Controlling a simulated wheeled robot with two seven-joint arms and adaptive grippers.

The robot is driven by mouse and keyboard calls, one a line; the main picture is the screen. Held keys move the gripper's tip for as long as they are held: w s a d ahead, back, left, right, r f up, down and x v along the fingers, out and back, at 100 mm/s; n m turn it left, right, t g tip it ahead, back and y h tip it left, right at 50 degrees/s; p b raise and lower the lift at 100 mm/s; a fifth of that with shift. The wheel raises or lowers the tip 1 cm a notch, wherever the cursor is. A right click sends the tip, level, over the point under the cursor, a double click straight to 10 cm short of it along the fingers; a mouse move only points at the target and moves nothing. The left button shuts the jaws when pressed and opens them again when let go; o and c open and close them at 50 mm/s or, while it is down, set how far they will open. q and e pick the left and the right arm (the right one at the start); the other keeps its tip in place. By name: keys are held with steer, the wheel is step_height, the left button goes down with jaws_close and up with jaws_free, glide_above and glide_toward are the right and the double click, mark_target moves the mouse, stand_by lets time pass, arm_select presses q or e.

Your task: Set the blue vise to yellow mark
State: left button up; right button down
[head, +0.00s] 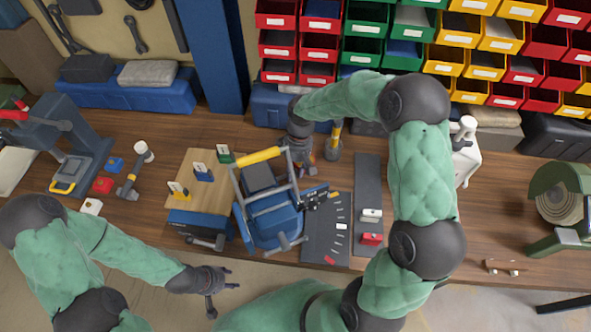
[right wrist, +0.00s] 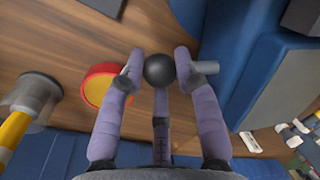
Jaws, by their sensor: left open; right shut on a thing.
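The blue vise (head: 277,226) stands on the workbench in the head view, with a yellow-topped grey frame at its back. To its right, a dark plate (head: 318,240) carries a yellow mark (head: 334,194), white marks (head: 341,226) and a red mark (head: 330,260). A dark pointer-like part (head: 313,198) reaches from the vise toward the yellow mark; exact alignment is too small to tell. My right gripper (head: 306,168), behind the vise, is shut on a black ball knob (right wrist: 159,70) with a grey rod. My left gripper (head: 221,289) is open and empty at the bench's front.
A dark strip (head: 368,185) holds white and red pieces beside my right arm. Colored bins (head: 410,50) line the back. A green grinder (head: 558,205) stands far right.

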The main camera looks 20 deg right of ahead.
steer(key=c, duration=0.9)
jaws_free()
steer(key=r, duration=0.4)
steer(key=w+d+r, duration=0.1)
steer(key=r, duration=0.3)
steer(key=d+r, duration=0.1)
steer(key=r, duration=0.2)
steer(key=shift+w+r, duration=0.15)
steer(key=shift+r, duration=0.25)
